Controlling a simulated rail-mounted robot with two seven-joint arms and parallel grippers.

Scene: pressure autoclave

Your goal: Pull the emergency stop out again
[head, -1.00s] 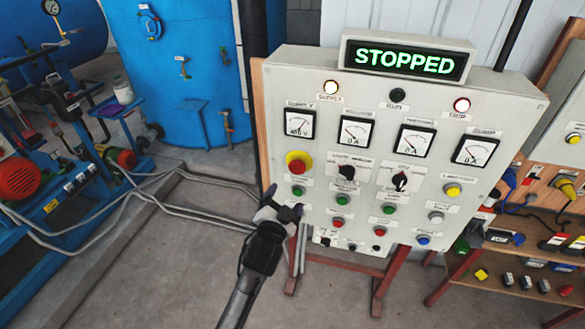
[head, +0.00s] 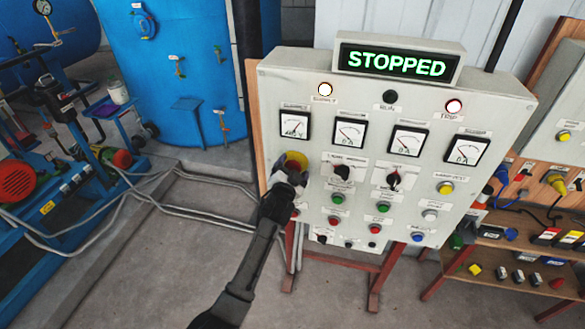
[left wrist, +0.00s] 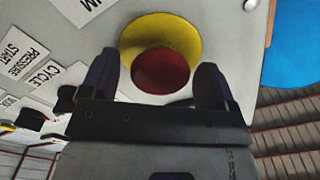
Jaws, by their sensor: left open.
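The emergency stop is a red mushroom button (left wrist: 160,72) on a yellow round collar (left wrist: 160,30), on the left side of the grey control panel (head: 320,225). In the head view only part of the yellow collar (head: 296,160) shows; my left gripper covers the rest. My left gripper (head: 289,174) is in front of the emergency stop and open. In the left wrist view its two fingers (left wrist: 156,86) stand apart, one on each side of the red button. I cannot tell whether they touch it. My right gripper is not in view.
A green "STOPPED" display (head: 396,63) tops the panel. Dark selector knobs (head: 341,173) and a green button (head: 338,198) sit right of the emergency stop. A shelf with connectors (head: 500,255) stands at the right, blue tanks (head: 180,70) at the left.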

